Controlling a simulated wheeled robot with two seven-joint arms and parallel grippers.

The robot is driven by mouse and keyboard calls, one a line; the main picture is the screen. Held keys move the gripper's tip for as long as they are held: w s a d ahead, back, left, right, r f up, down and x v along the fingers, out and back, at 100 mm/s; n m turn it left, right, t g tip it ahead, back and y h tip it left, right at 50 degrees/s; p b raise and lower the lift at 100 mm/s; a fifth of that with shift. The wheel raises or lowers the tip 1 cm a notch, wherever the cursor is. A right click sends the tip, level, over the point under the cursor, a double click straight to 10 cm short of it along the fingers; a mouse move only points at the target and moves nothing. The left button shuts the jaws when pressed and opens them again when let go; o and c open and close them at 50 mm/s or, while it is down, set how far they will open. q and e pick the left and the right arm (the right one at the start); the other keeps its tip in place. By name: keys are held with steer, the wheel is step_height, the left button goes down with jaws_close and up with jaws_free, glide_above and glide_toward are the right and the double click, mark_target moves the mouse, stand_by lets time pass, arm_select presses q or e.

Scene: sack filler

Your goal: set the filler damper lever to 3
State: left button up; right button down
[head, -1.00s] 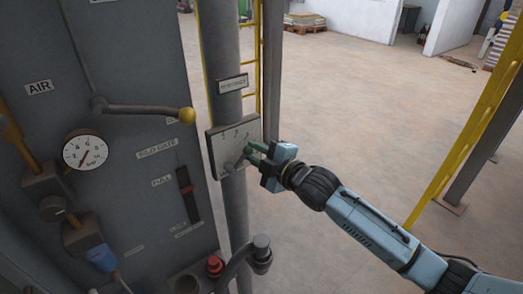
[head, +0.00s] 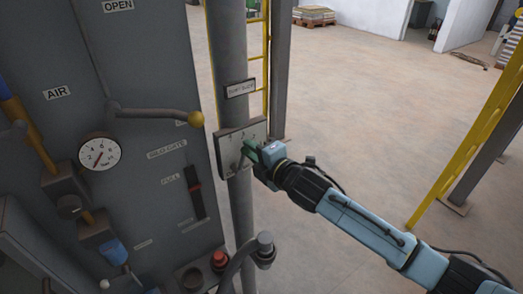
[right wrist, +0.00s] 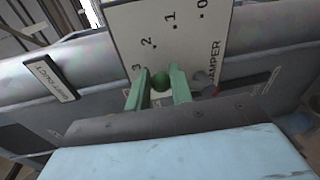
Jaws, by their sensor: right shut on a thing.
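The damper plate (head: 229,157) is a pale panel on the grey upright pipe in the head view. In the right wrist view the plate (right wrist: 185,40) shows 0, 1, 2 and 3 and the word DAMPER. The lever's round green knob (right wrist: 160,83) is between the green fingers of my right gripper (right wrist: 159,88), close beside the 3. My right gripper (head: 248,151) is shut on the knob at the plate's front. The lever's shaft is mostly hidden, so its exact pointing is hard to read. My left gripper is not in view.
Left of the pipe stands a grey cabinet with a yellow-knobbed handle (head: 196,119), a pressure gauge (head: 100,152) and a slotted lever with a red band (head: 194,187). A curved grey pipe (head: 240,262) is below. Open floor (head: 370,120) lies right, before a yellow rail (head: 470,120).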

steer(key=shift+s+a+f, duration=0.3)
steer(key=shift+f, duration=0.2)
steer(key=c, duration=1.5)
jaws_free()
steer(key=shift+c, duration=0.2)
steer(key=o, duration=0.5)
steer(key=shift+a, duration=0.1)
steer(key=shift+c, duration=0.2)
steer(key=b+v, duration=0.1)
steer(key=v, duration=1.2)
steer(key=shift+d+r, duration=0.15)
steer(key=shift+d, duration=0.15)
